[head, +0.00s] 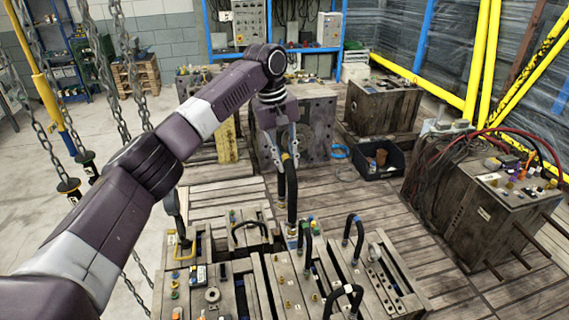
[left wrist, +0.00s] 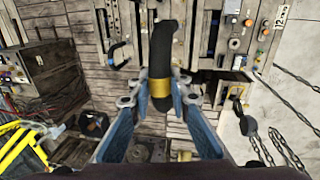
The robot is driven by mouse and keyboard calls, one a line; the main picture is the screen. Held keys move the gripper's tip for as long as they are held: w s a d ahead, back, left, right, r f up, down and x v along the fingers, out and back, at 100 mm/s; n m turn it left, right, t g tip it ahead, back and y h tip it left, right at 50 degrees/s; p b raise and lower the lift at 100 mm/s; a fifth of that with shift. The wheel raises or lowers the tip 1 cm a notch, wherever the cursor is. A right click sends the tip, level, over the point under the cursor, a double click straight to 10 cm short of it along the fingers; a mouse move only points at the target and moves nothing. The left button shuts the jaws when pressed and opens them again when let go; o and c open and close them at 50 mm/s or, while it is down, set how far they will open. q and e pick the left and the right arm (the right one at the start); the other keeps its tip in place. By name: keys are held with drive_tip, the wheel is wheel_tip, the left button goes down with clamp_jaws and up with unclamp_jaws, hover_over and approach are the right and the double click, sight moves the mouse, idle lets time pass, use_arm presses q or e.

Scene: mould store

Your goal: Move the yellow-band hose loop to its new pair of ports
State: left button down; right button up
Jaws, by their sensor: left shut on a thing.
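The yellow-band hose loop (head: 291,192) is black and hangs upright below my left gripper (head: 288,152). My left gripper is shut on it at the yellow band. In the left wrist view, the yellow band (left wrist: 160,90) sits between the two blue-grey fingers (left wrist: 161,104), with the black hose (left wrist: 166,48) running on beyond it. Its lower end is over the mould plates (head: 265,285) in front; I cannot tell whether it touches a port. The mould plates carry several ports with coloured marks. My right gripper is in neither view.
Other black hose loops stand on the plates, a blue-marked one (head: 353,235) and another (head: 343,296) at the front. Chains (head: 112,95) hang at left. A black crate (head: 378,160) and a mould with red hoses (head: 482,205) stand at right. Planks between are mostly clear.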

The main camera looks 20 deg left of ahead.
use_arm(q)
drive_tip(key=shift+s+d, duration=0.25)
drive_tip(key=shift+s, duration=0.1)
drive_tip(key=s+d, duration=0.1)
drive_tip(key=s, duration=0.1)
drive_tip(key=s+d, duration=0.2)
drive_tip(key=s, duration=0.1)
drive_tip(key=s+d, duration=0.2)
drive_tip(key=s, duration=0.1)
wheel_tip(320, 180, down, 41)
drive_tip(key=b, duration=0.9)
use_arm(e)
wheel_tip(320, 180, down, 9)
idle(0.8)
use_arm(q)
drive_tip(key=shift+s+r+p, duration=0.1)
drive_tip(key=shift+r+p, duration=0.05)
drive_tip(key=shift+p, duration=0.25)
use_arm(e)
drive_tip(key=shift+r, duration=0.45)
use_arm(q)
drive_tip(key=shift+a, duration=0.1)
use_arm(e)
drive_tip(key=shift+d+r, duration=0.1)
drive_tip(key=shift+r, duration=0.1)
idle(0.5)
use_arm(q)
drive_tip(key=shift+f, duration=0.95)
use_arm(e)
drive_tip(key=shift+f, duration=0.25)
